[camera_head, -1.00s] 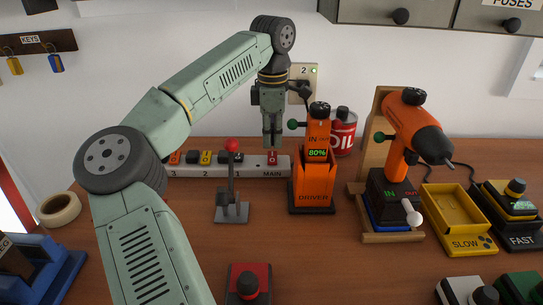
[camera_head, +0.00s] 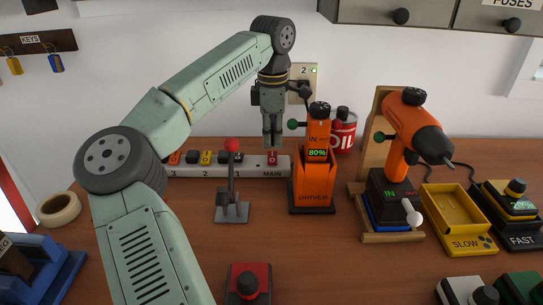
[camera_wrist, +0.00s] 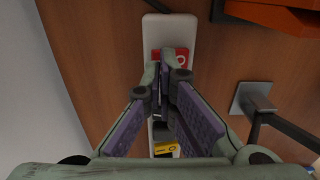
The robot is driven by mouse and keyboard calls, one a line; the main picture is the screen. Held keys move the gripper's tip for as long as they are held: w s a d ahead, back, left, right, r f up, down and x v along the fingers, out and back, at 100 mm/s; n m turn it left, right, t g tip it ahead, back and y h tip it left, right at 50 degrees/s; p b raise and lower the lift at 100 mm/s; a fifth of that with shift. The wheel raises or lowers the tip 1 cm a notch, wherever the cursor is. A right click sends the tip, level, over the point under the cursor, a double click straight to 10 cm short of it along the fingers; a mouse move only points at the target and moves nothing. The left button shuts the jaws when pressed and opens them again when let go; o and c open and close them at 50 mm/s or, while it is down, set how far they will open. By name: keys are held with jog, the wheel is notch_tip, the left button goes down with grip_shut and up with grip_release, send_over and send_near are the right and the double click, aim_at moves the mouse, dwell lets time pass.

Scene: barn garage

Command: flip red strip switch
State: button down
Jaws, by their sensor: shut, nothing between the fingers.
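The white power strip (camera_head: 214,171) lies along the wall side of the bench. Its red switch (camera_head: 272,158) sits at the right end, above the word MAIN. In the wrist view the red switch (camera_wrist: 182,56) is partly hidden behind the fingertips. My gripper (camera_head: 272,145) is shut and empty, pointing down just above the red switch. In the wrist view my gripper (camera_wrist: 167,58) has its tips together over the switch's left part. I cannot tell whether the tips touch it.
Black, yellow (camera_head: 206,157) and orange switches sit farther left on the strip. A red-knobbed lever (camera_head: 232,180) stands in front of it. The orange driver (camera_head: 317,165) in its holder is close to the right. Bare bench lies left of the lever.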

aim_at(272, 153)
jog(key=shift+f+b, duration=0.5)
jog(key=shift+f, duration=0.6)
dwell(0.3)
notch_tip(272, 153, up, 3)
jog(key=p, duration=0.2)
jog(key=shift+f+p, duration=0.15)
jog(key=shift+p, duration=0.15)
jog(key=shift+r, duration=2.15)
